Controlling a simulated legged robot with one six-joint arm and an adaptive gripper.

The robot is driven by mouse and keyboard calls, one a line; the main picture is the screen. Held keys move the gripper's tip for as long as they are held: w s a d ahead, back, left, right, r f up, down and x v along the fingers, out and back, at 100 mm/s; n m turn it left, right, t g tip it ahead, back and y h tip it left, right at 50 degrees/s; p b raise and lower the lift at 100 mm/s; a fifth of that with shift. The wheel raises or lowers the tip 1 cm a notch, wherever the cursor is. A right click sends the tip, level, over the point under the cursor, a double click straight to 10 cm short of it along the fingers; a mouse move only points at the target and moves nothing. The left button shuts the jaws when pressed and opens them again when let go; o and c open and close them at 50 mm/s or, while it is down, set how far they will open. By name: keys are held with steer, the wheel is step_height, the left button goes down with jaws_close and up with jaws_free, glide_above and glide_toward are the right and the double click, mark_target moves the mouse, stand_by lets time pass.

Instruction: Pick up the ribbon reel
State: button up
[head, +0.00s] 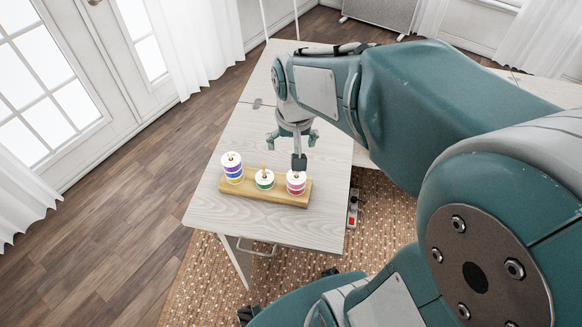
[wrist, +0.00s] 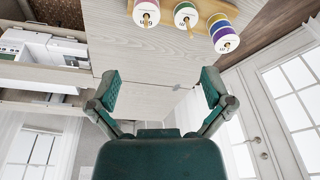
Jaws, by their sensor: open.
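Ribbon reels with white faces stand on the pegs of a wooden holder (head: 265,193) near the table's front end. In the head view a stack with purple and blue ribbon (head: 232,168) is on the left peg, a green reel (head: 264,180) on the middle peg and a pink-red reel (head: 296,184) on the right peg. In the wrist view, the red (wrist: 146,13), green (wrist: 186,14) and purple-blue (wrist: 224,35) reels are at the top edge. My gripper (head: 292,140) is open and empty, above the table behind the holder. Both fingers (wrist: 160,88) show spread apart.
The pale wooden table (head: 250,132) is otherwise clear around the holder. A power strip (head: 353,208) is beside the table's right edge. A sewing machine (wrist: 45,58) shows at left in the wrist view. Glazed doors (head: 45,75) stand at the left.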

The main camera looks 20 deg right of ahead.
steer(key=m+g, duration=0.2)
glide_toward(296, 177)
steer(key=shift+w+d+f, duration=0.15)
steer(key=shift+w+d, duration=0.15)
steer(key=shift+w, duration=0.45)
step_height(296, 177, down, 5)
steer(key=shift+f, duration=0.15)
steer(key=f, duration=0.5)
steer(key=shift+s+a+f, duration=0.1)
steer(key=shift+s+f, duration=0.05)
steer(key=shift+s, duration=0.25)
steer(key=c, duration=0.9)
